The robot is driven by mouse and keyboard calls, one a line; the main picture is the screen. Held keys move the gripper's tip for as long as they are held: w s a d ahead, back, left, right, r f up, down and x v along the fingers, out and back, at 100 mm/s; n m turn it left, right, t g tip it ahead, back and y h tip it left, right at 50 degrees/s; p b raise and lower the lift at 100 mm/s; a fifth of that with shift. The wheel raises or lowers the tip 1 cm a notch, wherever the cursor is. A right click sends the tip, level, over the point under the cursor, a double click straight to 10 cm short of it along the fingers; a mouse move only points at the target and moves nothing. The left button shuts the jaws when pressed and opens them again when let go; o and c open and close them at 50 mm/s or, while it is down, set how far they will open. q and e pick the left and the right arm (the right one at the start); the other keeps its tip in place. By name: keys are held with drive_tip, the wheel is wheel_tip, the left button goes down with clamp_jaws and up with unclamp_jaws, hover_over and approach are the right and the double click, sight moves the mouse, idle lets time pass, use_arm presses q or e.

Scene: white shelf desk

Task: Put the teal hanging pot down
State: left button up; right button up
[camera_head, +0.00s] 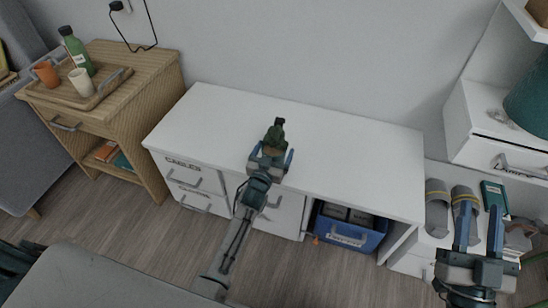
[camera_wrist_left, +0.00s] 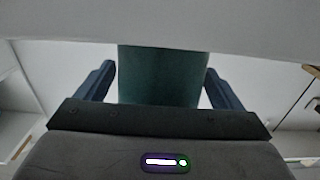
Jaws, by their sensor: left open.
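The teal hanging pot (camera_wrist_left: 160,78) shows upright between my left fingers in the left wrist view, with a narrow gap on each side. My left gripper (camera_head: 271,158) is open around the pot. My right gripper (camera_head: 480,212) is open and empty at the lower right, apart from the pot.
The desktop is otherwise clear. A wooden cabinet (camera_head: 150,85) with a tray, cups and a bottle (camera_head: 77,52) stands left. Slippers (camera_head: 437,208) and a teal box (camera_head: 494,192) are near my right gripper. A blue bin (camera_head: 350,232) sits under the desk.

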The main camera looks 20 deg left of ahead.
use_arm(q)
drive_tip(key=shift+c, duration=0.2)
drive_tip(key=shift+w, duration=0.1)
drive_tip(key=c, duration=1.4)
drive_tip(key=shift+r, duration=0.1)
